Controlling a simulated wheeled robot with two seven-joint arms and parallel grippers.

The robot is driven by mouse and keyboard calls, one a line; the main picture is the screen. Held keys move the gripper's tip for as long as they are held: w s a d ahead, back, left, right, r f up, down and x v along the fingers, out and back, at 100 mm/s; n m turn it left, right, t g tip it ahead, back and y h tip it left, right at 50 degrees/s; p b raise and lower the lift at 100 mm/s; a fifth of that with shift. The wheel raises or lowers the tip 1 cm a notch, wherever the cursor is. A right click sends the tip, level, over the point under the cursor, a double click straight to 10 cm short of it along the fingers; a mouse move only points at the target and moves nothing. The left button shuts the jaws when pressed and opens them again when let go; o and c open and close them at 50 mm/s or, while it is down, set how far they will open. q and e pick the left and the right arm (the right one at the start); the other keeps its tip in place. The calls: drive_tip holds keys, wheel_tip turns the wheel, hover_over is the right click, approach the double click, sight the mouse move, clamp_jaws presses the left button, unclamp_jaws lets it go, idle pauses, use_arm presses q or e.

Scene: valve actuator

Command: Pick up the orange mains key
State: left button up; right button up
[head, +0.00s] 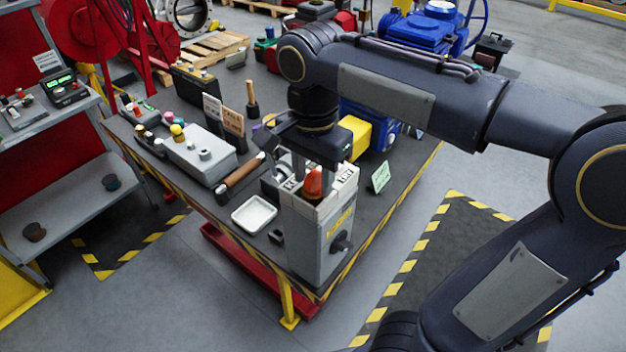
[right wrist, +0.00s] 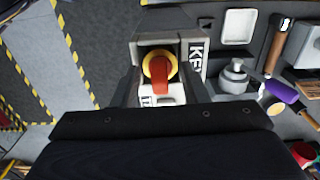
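The orange mains key (head: 313,182) sits upright in the top of a grey box (head: 318,245) at the table's front corner. In the right wrist view the key (right wrist: 160,75) shows as an orange-red handle over a yellow ring, in a recess beside a "KEY" label. My right gripper (head: 312,172) points down over the box top, its fingers on either side of the key. In the right wrist view the fingers (right wrist: 160,90) look spread, with gaps to the key, so it is open and empty. My left gripper is not in view.
On the dark table, a white tray (head: 254,215), a brown-handled hammer (head: 240,172), and a grey control box (head: 198,152) lie left of the key box. A yellow-and-blue unit (head: 355,135) and a small green sign (head: 380,177) stand behind it. Striped floor lies right of the table.

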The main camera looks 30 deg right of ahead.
drive_tip(key=shift+c, duration=0.3)
clamp_jaws()
drive_tip(key=shift+r, duration=0.1)
drive_tip(key=shift+r, duration=0.55)
drive_tip(key=s+d+r+p, duration=0.2)
drive_tip(key=s+d+r, duration=0.5)
drive_tip(key=s+r, duration=0.4)
drive_tip(key=shift+s+r, duration=0.35)
drive_tip(key=shift+s, duration=0.15)
